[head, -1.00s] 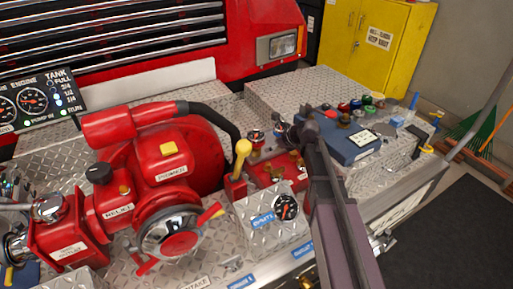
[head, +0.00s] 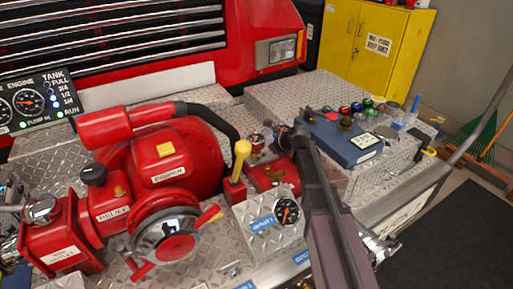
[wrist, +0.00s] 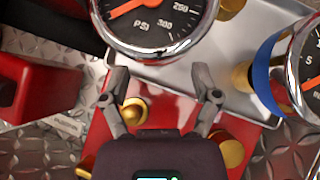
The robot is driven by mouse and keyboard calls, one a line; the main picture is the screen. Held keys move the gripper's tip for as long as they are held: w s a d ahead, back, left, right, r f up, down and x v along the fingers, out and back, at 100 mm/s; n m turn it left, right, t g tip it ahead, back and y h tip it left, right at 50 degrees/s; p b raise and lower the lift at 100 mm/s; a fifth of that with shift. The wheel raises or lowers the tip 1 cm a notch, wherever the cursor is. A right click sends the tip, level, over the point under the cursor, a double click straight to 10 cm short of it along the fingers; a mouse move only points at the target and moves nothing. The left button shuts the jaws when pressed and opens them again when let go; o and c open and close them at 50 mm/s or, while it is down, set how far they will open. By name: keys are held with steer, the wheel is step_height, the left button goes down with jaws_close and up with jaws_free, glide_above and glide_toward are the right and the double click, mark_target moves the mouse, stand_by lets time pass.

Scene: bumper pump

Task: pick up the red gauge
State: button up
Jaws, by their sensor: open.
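A small round gauge with red on it, likely the red gauge (head: 257,140), stands on brass above the red manifold (head: 272,175) in the head view. In the wrist view a chrome-rimmed PSI gauge (wrist: 155,22) with a black dial and orange needle is just beyond my fingertips, cut off by the top edge; its body colour is hidden. A second gauge with a blue band (wrist: 268,75) is at the right. My gripper (wrist: 161,78) is open and empty, with its fingers apart over a pale tray and red surface.
A brass fitting (wrist: 134,110) lies below the left finger. A yellow-knobbed lever (head: 242,150) and a boxed gauge (head: 287,212) stand close to the manifold. A blue case (head: 345,138) is to the right; the big red pump (head: 165,170) is left.

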mark_target(262, 159)
steer(key=b+x, duration=0.2)
steer(key=x, duration=0.1)
steer(key=shift+w+d+f, duration=0.1)
steer(key=shift+w+f, duration=0.1)
steer(key=shift+w, duration=0.1)
steer(key=shift+b+x, duration=0.6)
steer(key=shift+x, duration=0.2)
steer(key=shift+r, duration=0.1)
jaws_close()
